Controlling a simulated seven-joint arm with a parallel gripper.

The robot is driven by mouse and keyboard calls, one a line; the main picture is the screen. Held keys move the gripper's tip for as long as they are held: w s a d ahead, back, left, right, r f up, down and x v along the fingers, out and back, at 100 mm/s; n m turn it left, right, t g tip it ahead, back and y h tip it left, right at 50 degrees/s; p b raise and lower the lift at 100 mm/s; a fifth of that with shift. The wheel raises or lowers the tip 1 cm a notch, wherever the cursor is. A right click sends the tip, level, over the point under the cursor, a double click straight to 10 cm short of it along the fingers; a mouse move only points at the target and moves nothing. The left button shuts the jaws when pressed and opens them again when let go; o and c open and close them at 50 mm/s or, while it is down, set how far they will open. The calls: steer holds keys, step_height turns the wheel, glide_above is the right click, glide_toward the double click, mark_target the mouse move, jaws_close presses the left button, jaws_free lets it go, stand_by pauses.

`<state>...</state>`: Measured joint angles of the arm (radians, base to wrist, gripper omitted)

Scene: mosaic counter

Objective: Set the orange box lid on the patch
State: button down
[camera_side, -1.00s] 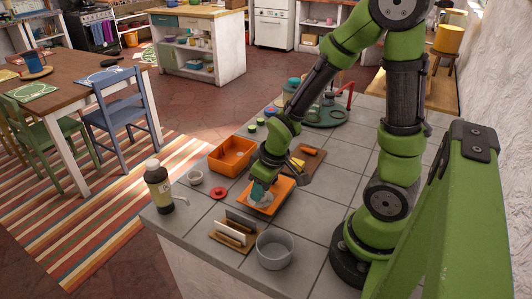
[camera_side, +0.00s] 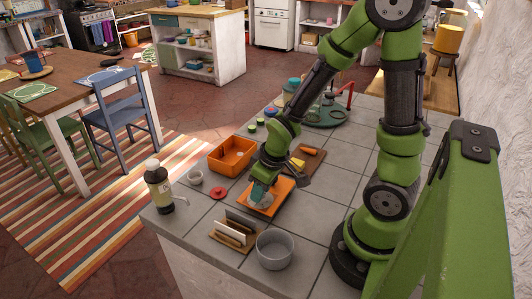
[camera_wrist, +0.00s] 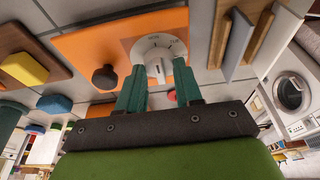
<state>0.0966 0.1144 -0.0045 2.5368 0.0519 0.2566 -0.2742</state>
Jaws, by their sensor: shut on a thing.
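The orange box lid (camera_side: 279,193) is a flat orange panel on the tiled counter, in front of the open orange box (camera_side: 234,154). In the wrist view the panel (camera_wrist: 85,45) has a dark round knob (camera_wrist: 105,77) at its left. A white round dial (camera_wrist: 158,46) with markings sits over that patch. My gripper (camera_side: 260,192) is low over the panel; in the wrist view its teal fingers (camera_wrist: 159,72) are shut on the dial's near part. The fingers hide their exact contact.
A brown board (camera_side: 312,164) with a yellow wedge (camera_side: 297,164) is behind the panel. A wooden rack (camera_side: 234,238), grey pot (camera_side: 275,251), red ring (camera_side: 218,193), small cup (camera_side: 195,177) and dark bottle (camera_side: 158,188) stand around. Bare tiles show at left.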

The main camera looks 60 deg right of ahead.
steer(key=shift+f, duration=0.75)
stand_by(1.2)
steer(key=c, duration=0.7)
jaws_free()
steer(key=shift+o, duration=0.2)
steer(key=shift+r, duration=0.1)
steer(key=shift+r, duration=3.4)
